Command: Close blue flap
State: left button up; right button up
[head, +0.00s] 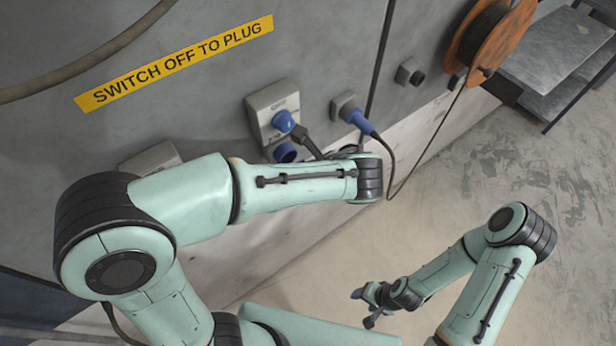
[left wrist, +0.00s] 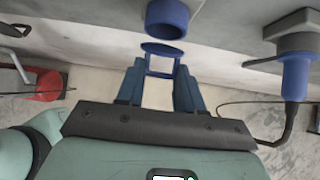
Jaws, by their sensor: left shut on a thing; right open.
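The blue flap (left wrist: 163,48) shows in the left wrist view as a thin oval just below the round blue socket (left wrist: 167,18), with a visible gap between them. My left gripper (left wrist: 161,72) has its fingertips at the flap and is shut on it. In the head view the grey socket box (head: 262,108) on the wall carries blue round parts, the lower one (head: 286,152) partly hidden by my left arm. My left gripper is mostly hidden there behind its arm. My right gripper (head: 364,308) is open and empty, low over the floor and away from the wall.
A blue plug (head: 358,122) with a hanging black cable sits in a grey socket right of the box. An orange cable reel (head: 487,35) and metal table (head: 560,45) stand at the upper right. A red container (left wrist: 47,86) is at left in the wrist view. Floor at right is clear.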

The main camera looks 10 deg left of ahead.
pick_arm(q)
jog(key=shift+w+a+r+g+h, duration=0.45)
jog(key=shift+a+r+g+h, duration=0.15)
jog(key=shift+g+h, duration=0.45)
jog(key=o, duration=1)
jog(key=v, duration=1.3)
jog(key=shift+r, duration=0.2)
jog(key=shift+s, duration=0.1)
